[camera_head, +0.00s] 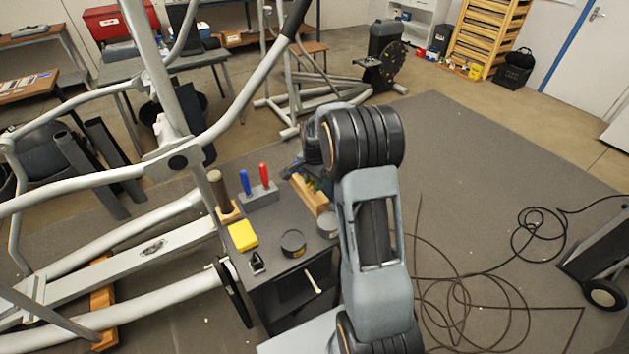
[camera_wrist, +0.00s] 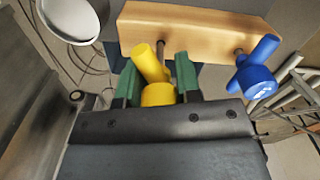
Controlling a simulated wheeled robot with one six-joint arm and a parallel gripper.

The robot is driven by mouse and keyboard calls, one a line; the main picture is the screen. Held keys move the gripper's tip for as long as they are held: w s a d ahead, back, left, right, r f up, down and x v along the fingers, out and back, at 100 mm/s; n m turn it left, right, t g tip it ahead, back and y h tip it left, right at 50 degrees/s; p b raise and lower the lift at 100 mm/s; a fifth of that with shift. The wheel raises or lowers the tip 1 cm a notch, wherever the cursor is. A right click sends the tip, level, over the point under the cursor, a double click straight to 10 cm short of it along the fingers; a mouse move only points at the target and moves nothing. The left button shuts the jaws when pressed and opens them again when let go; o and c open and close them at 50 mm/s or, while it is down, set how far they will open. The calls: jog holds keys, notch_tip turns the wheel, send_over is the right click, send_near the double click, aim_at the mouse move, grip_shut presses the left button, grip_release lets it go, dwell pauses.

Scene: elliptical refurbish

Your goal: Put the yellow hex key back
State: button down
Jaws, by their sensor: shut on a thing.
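The yellow hex key (camera_wrist: 155,72) has a thick T-shaped handle and sits between the green fingertips of my gripper (camera_wrist: 158,80) in the wrist view. My gripper is shut on it. A wooden holder block (camera_wrist: 200,27) lies just beyond the key, at the top of the view. A blue hex key (camera_wrist: 258,68) is at the block's right end. In the head view the wooden block (camera_head: 312,196) stands on the cart top, and my arm partly hides the gripper.
The dark cart top (camera_head: 268,265) also holds a grey stand (camera_head: 259,197) with blue and red handled tools, a yellow block (camera_head: 243,235) and round dark tins (camera_head: 293,243). The elliptical's frame (camera_head: 160,240) is close on the left. Cables (camera_head: 480,270) lie on the right floor.

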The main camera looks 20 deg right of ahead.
jog(key=shift+f, duration=0.1)
jog(key=shift+f+b, duration=0.65)
jog(key=shift+f, duration=0.2)
jog(key=shift+f, duration=0.15)
jog(key=shift+f+b, duration=0.35)
jog(key=c, duration=0.7)
grip_release()
jog(key=shift+c, duration=0.2)
jog(key=shift+r, duration=0.1)
notch_tip(320, 180, up, 14)
jog(key=shift+d+f, duration=0.1)
jog(key=shift+f, duration=0.05)
